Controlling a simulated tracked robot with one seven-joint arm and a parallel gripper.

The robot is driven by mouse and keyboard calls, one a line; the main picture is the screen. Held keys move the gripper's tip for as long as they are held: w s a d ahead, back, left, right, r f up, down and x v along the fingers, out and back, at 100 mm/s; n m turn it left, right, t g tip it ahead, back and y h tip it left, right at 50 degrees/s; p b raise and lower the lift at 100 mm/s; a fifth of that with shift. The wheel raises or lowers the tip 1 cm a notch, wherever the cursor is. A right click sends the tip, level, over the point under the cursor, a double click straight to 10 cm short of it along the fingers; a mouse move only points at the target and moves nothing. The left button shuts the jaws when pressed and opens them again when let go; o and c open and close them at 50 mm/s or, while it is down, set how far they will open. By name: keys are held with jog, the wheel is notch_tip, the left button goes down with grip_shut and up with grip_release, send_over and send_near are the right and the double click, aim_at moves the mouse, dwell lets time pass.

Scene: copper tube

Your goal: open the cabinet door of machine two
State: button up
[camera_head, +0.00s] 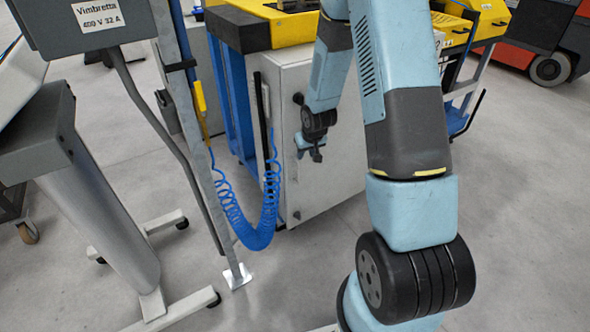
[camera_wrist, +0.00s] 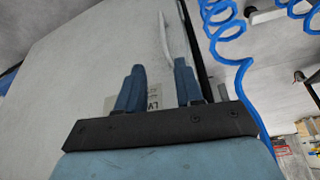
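A light grey cabinet (camera_head: 335,165) stands under a yellow-topped machine (camera_head: 275,30) in the head view. Its broad door face (camera_wrist: 95,50) fills the left of the wrist view and looks closed. A slim pale bar that looks like a handle (camera_wrist: 164,38) runs along the door near its dark edge. My gripper (camera_head: 312,150) is in front of the cabinet. In the wrist view my gripper (camera_wrist: 160,72) is open, with a clear gap between its blue fingers. The bar's lower end shows ahead of that gap; contact is not seen. A partly hidden label (camera_wrist: 153,101) shows between the fingers.
A coiled blue hose (camera_head: 255,225) hangs left of the cabinet, beside an upright metal post (camera_head: 205,140). A grey stand (camera_head: 105,220) with wheeled feet is at left. Open concrete floor (camera_head: 290,285) lies in front. An orange vehicle (camera_head: 545,40) is at back right.

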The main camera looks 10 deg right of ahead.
send_over(299, 182)
jog(key=f, duration=1.3)
jog(key=shift+w, duration=0.4)
jog(key=shift+c, duration=0.3)
grip_shut()
jog(key=shift+d, duration=0.15)
